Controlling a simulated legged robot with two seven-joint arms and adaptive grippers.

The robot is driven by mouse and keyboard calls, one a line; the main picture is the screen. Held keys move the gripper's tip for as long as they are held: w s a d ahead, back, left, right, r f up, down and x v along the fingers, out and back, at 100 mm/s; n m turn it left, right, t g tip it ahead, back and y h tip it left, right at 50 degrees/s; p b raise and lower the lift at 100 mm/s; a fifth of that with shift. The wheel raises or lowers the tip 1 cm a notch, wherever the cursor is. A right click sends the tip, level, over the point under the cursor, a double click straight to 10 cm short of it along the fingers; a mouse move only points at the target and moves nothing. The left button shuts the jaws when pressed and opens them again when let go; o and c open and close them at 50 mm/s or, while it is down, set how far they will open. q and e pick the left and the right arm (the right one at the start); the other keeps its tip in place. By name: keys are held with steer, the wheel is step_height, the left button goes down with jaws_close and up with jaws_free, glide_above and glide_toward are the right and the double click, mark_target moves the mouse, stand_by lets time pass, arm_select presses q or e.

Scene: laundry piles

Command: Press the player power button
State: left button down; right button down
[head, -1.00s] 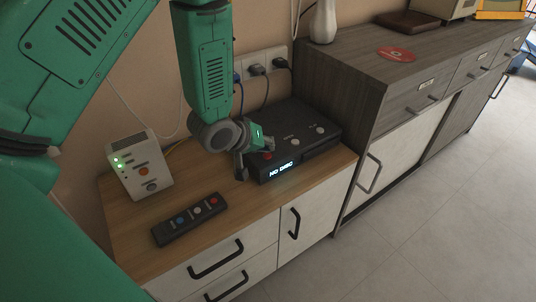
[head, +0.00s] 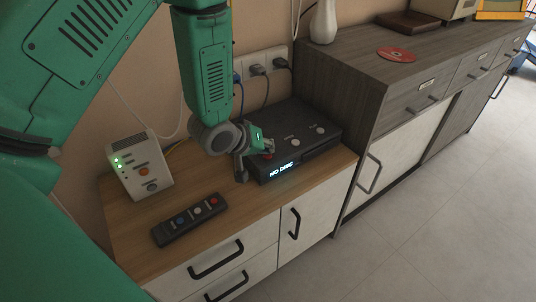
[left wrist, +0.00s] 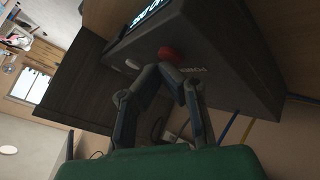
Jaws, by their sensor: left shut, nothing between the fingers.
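The player (head: 315,150) is a black box on the wooden cabinet top, and its lit front display reads "NO DISC". It also shows in the left wrist view (left wrist: 225,60), tilted. Its red button (left wrist: 171,55) stands out on the top beside a white button (left wrist: 132,64). In the head view, my gripper partly hides the red button. My left gripper (head: 265,150) is shut and empty over the player's left end. In the left wrist view, its fingertips (left wrist: 164,70) are right at the red button; I cannot tell whether they touch it.
A white router (head: 139,168) with green lights and a dark remote (head: 189,219) with coloured buttons lie left of the player. A taller grey cabinet (head: 345,85) stands close on the right, with a red disc (head: 396,54) on top. Cables hang from wall sockets (head: 262,65) behind.

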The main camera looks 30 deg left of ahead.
arm_select(q)
steer(key=shift+f, duration=0.2)
stand_by(0.5)
steer(key=shift+r, duration=0.1)
steer(key=shift+r+p, duration=0.5)
steer(key=shift+p, duration=0.25)
step_height(320, 180, up, 6)
steer(key=p, duration=0.6)
stand_by(1.0)
